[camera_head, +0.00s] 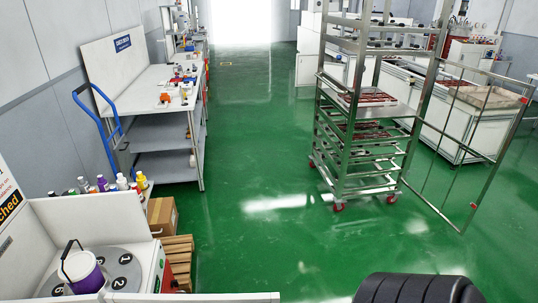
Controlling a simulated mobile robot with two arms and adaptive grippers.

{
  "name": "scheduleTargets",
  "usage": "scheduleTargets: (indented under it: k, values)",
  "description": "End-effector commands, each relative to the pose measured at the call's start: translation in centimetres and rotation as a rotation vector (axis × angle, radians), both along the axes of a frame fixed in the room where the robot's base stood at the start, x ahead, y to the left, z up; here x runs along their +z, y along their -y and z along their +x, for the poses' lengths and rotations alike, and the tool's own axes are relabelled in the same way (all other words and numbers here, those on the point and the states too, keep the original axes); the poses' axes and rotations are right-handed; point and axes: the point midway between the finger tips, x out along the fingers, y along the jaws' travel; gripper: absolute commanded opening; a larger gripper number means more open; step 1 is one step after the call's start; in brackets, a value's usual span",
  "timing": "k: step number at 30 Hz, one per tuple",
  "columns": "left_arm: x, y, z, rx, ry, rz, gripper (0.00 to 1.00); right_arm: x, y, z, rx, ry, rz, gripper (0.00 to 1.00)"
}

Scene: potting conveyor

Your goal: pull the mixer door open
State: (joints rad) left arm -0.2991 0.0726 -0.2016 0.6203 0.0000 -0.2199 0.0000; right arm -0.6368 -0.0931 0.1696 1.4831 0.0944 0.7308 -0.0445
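A white machine (124,214) stands at the lower left, cut by the picture's edge. Inside it is a grey round plate (92,262) with numbered black discs. A white and purple bucket (86,272) with a dark handle stands on the plate. A white strip (205,297) runs along the bottom edge in front of the machine. I cannot tell whether it is the mixer door, and no door handle shows. Neither of my grippers is in view.
A steel rack (348,185) with trays stands at centre right, its framed side (482,188) swung outward. A workbench (188,125) and a blue-handled cart (107,128) are at the left. Bottles, a cardboard box (162,217) and wooden pallets (177,256) sit beside the machine. The green floor between is clear.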

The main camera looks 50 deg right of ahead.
Motion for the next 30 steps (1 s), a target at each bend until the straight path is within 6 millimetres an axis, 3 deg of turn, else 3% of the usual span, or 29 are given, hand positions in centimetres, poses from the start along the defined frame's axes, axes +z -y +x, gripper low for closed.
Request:
scheduleTargets:
  k: [12, 13, 21, 30]
  values:
    - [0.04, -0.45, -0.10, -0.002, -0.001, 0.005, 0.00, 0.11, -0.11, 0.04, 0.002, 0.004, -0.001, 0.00]
    - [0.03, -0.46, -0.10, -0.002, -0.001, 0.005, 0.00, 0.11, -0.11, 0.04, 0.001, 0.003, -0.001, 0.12]
    - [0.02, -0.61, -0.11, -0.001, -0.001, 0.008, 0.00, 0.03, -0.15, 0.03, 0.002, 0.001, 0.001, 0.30]
    - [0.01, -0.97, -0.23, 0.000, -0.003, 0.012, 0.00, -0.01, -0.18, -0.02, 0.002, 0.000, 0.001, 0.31]
